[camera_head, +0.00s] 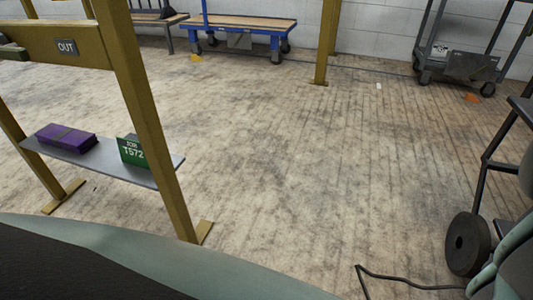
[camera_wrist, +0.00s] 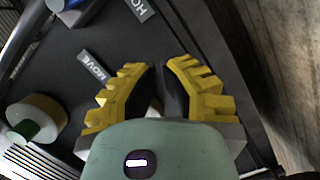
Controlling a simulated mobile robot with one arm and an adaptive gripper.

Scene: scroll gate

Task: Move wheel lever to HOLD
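In the wrist view, my gripper (camera_wrist: 158,68) has two yellow ribbed fingers over a dark panel (camera_wrist: 60,62). A grey label reading MOVE (camera_wrist: 95,66) lies just left of the fingers. I cannot clearly make out the wheel lever. The head view does not show my gripper.
In the wrist view, a pale round part with a green end (camera_wrist: 36,115) stands at left. In the head view, a yellow frame (camera_head: 140,95) holds a shelf (camera_head: 165,174) with a purple box (camera_head: 66,138) and green T572 sign (camera_head: 131,151). The middle floor is clear; carts stand behind.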

